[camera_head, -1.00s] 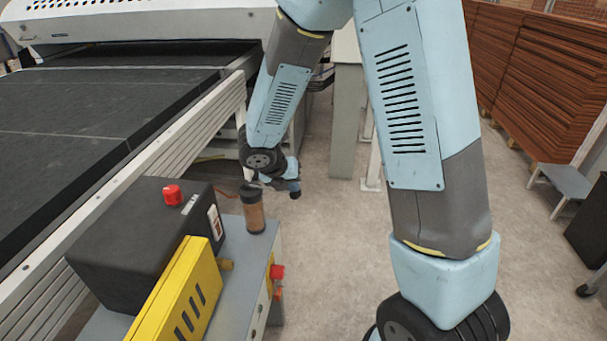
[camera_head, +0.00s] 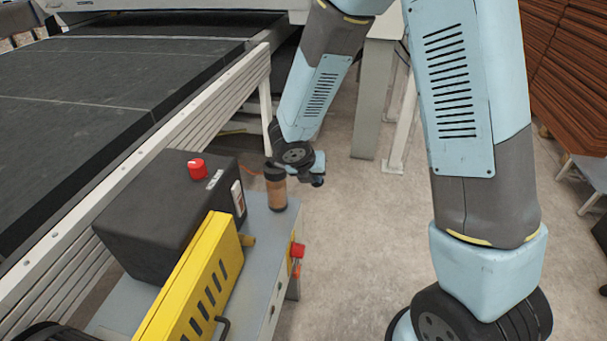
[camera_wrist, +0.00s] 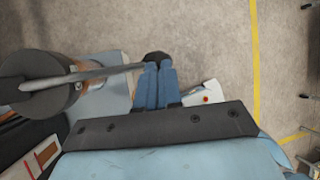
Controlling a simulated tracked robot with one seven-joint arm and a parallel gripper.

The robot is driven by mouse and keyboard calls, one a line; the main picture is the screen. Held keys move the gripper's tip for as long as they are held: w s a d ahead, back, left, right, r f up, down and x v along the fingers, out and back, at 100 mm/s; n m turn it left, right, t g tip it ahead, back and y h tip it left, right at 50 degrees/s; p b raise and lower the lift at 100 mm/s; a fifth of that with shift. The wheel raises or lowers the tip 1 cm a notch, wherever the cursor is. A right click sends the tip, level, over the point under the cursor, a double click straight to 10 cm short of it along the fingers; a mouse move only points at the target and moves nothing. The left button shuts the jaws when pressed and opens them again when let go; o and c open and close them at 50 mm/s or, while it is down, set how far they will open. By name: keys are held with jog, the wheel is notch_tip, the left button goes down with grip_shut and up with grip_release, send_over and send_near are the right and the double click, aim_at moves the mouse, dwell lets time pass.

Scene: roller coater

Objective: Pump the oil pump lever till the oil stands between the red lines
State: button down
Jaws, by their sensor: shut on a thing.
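The oil pump is a small cylinder with a dark cap and brownish body (camera_head: 276,193) on the corner of the grey cabinet. Its cap also shows at the left of the wrist view (camera_wrist: 45,85). A thin grey lever (camera_wrist: 108,73) runs from the cap to a dark knob (camera_wrist: 156,57). My gripper (camera_wrist: 158,68) is shut on the lever's outer end, just beside the knob. In the head view my gripper (camera_head: 316,178) is right of the pump, partly hidden by my wrist.
A black box with a red button (camera_head: 197,168) and a yellow guard (camera_head: 190,285) stand on the grey cabinet (camera_head: 262,235). A red knob (camera_head: 297,250) juts from its side. The conveyor (camera_head: 110,85) lies behind. Open floor (camera_head: 345,240) is right of the cabinet.

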jog(key=shift+s+d+f, duration=0.15)
jog(key=shift+d+f, duration=0.2)
jog(key=shift+d, duration=0.15)
jog(key=d+v, duration=0.1)
jog(key=v, duration=1.3)
jog(key=shift+d+r, duration=0.35)
jog(key=shift+r, duration=0.15)
jog(key=shift+s, duration=0.1)
dwell(0.4)
